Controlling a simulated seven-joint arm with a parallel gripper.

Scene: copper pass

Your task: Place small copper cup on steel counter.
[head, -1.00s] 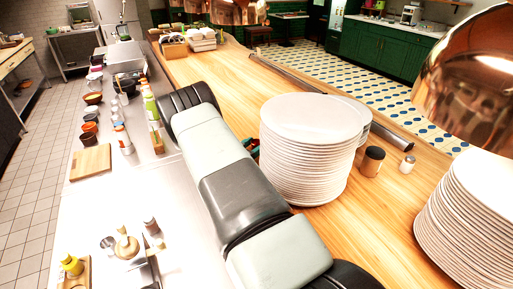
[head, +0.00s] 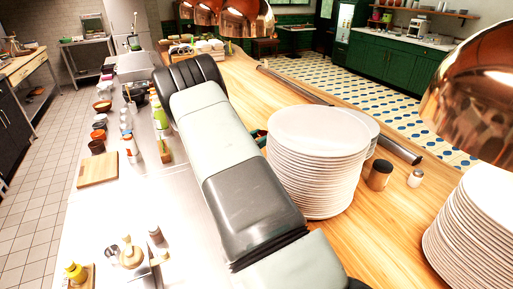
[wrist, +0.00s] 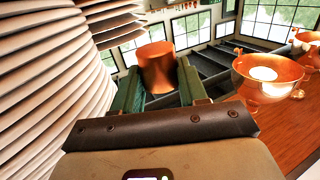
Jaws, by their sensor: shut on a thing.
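In the wrist view a small copper cup (wrist: 157,66) sits between the green fingers of my gripper (wrist: 160,84). The gripper is shut on it, and the cup looks held up off the wooden top. The steel counter (head: 190,215) runs along the left of the head view, with bare metal between the cutting board and the front items.
Tall stacks of white plates stand on the wooden counter (head: 355,235), one stack (head: 312,165) close beside my arm. A cutting board (head: 98,170) and bottles line the steel counter.

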